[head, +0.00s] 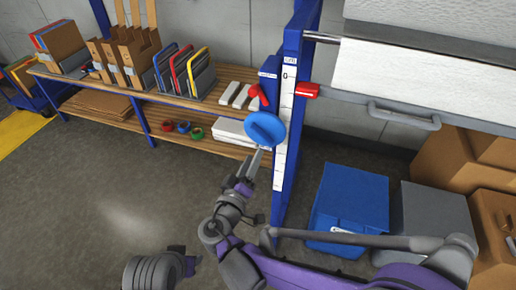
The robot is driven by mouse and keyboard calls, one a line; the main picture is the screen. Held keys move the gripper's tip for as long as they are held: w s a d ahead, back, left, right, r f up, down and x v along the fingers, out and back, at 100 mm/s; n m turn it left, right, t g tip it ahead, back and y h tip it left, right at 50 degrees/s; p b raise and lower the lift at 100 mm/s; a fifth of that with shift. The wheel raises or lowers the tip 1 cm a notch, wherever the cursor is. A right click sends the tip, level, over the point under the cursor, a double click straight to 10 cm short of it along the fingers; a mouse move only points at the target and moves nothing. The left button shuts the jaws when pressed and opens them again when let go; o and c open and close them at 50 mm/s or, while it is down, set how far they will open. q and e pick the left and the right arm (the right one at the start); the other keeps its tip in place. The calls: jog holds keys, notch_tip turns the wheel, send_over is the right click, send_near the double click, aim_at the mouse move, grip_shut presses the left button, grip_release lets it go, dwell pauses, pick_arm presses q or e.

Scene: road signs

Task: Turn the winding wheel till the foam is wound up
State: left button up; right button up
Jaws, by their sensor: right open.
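The winding wheel is a blue disc (264,128) on the blue post, with a red knob (258,95) near its upper left edge. My right gripper (256,164) is open just below the wheel, its thin fingers pointing up at it. I cannot tell whether they touch it. The white foam (425,80) hangs as a wide sheet at the upper right, with a grey bar and handle (404,116) along its lower edge. Part of my left arm shows at the bottom left; its fingers cannot be made out.
A blue post (299,45) carries a white scale (284,130) with a red pointer (307,90) near its 0. A wooden shelf bench (105,85) with files stands left. A blue bin (350,195), grey bin (436,212) and cardboard boxes (455,165) stand right. The left floor is clear.

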aim_at(260, 138)
jog(key=shift+v, duration=1.5)
jog(key=x, duration=0.3)
jog(key=b+x, duration=0.1)
jog(key=x, duration=0.5)
jog(key=shift+w+a+r, duration=0.2)
jog(key=shift+w+r, duration=0.05)
jog(key=shift+w, duration=0.25)
grip_shut()
